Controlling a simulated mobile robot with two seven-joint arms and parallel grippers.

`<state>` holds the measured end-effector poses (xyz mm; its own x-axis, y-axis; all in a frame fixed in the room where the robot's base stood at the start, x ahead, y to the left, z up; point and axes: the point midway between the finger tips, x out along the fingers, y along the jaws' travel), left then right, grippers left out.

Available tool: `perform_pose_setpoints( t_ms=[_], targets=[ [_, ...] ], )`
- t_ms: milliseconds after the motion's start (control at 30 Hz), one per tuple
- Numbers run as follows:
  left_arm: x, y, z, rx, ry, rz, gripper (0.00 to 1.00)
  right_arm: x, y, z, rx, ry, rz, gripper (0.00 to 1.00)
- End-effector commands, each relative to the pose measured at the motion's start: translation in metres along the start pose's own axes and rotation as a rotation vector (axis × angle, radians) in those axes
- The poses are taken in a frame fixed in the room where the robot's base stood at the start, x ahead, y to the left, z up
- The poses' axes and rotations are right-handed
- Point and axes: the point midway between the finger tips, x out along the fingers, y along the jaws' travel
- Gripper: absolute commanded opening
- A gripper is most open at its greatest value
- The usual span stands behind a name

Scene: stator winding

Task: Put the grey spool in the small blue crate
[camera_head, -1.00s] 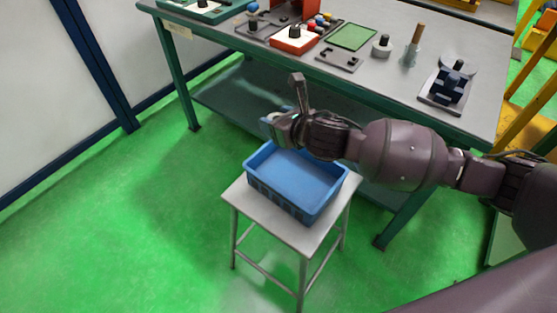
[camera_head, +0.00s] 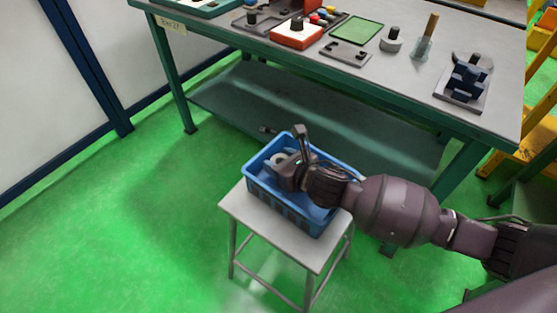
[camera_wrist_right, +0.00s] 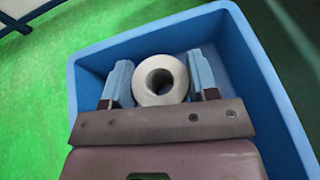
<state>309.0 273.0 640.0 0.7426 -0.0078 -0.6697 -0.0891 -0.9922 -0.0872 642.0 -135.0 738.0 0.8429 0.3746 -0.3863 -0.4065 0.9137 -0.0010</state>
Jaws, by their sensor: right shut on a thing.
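The small blue crate (camera_head: 262,174) stands on a small stool below the front of the workbench. My right gripper (camera_head: 281,158) is inside the crate's outline, toward its left end in the head view. The grey spool (camera_wrist_right: 160,80) shows in the right wrist view as a pale ring with a dark centre hole, between the two light blue fingers of my right gripper (camera_wrist_right: 159,82). The gripper is shut on it. The crate's walls (camera_wrist_right: 140,38) surround it in that view. I cannot tell whether the spool touches the crate floor. My left gripper is not in view.
The stool (camera_head: 236,205) has a pale top and thin legs on the green floor. The grey workbench (camera_head: 400,75) behind holds a red-and-white box (camera_head: 297,35), a green mat (camera_head: 356,31), a wooden-handled tool (camera_head: 427,38) and a blue fixture (camera_head: 466,82).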

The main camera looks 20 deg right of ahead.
Motion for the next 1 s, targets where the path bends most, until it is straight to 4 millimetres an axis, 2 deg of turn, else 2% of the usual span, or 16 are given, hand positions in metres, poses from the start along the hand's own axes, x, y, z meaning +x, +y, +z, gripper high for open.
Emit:
perform_pose_setpoints(
  t_ms=[367, 400, 567, 900, 1000],
  targets=[
    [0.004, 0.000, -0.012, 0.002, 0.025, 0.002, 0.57, 0.001, 0.000, -0.002, -0.001, -0.002, -0.001, 0.30],
    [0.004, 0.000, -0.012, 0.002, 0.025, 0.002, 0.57, 0.002, 0.000, -0.003, 0.000, -0.002, -0.001, 0.55],
    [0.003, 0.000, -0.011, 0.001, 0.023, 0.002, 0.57, 0.002, 0.000, -0.002, 0.000, -0.002, -0.001, 0.79],
    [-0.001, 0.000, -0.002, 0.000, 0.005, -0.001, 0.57, 0.000, 0.000, 0.001, -0.001, -0.004, 0.000, 0.79],
    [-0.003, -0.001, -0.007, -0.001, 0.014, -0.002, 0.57, -0.010, -0.001, 0.002, -0.003, -0.004, -0.001, 0.79]
  ],
)
